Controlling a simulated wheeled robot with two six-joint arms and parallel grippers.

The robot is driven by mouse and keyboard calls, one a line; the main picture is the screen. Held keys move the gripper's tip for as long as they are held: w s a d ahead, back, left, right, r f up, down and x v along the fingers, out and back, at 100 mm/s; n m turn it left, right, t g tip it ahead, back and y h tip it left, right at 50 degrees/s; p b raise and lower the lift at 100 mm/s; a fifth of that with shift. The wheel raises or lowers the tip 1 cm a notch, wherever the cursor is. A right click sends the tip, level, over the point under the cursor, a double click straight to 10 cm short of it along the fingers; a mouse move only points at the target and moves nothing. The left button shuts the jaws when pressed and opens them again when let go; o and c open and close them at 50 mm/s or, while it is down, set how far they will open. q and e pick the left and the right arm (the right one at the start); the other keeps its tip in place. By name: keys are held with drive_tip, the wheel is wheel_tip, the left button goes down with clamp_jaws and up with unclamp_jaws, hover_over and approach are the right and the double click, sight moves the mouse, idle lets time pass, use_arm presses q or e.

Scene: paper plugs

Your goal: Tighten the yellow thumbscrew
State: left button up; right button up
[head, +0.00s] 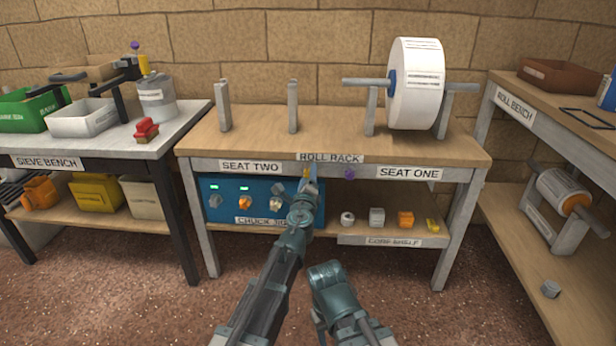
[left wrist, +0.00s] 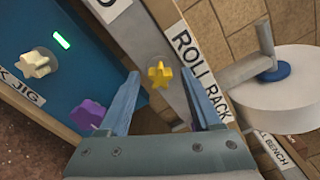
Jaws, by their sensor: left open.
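The yellow thumbscrew (left wrist: 160,74) is star-shaped and sits on the grey front rail of the roll rack in the left wrist view. In the head view only a small part of it (head: 306,172) shows, just above my left gripper (head: 312,185). My left gripper (left wrist: 161,78) is open, its two blue fingers one on each side of the thumbscrew in the picture, with gaps between. Whether the tips reach around it in depth, I cannot tell. A purple star knob (left wrist: 90,114) shows beside the left finger, and a purple knob (head: 349,174) shows on the rail in the head view. My right gripper's fingers are not visible.
The blue chuck jig panel (head: 264,190) with knobs and green lights is under the rack's left half. A large white roll (head: 416,84) hangs at seat one. The core shelf (head: 388,240) holds several small parts. The sieve bench (head: 108,148) stands left, the roll bench (head: 508,130) right.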

use_arm(q)
drive_tip(key=shift+s, duration=0.15)
drive_tip(key=s, duration=0.3)
drive_tip(key=shift+s+a, duration=0.15)
drive_tip(key=shift+s, duration=0.25)
idle(0.4)
drive_tip(key=n, duration=1.2)
drive_tip(key=shift+w, duration=0.2)
drive_tip(key=shift+w, duration=1.85)
drive_tip(key=shift+c, duration=0.3)
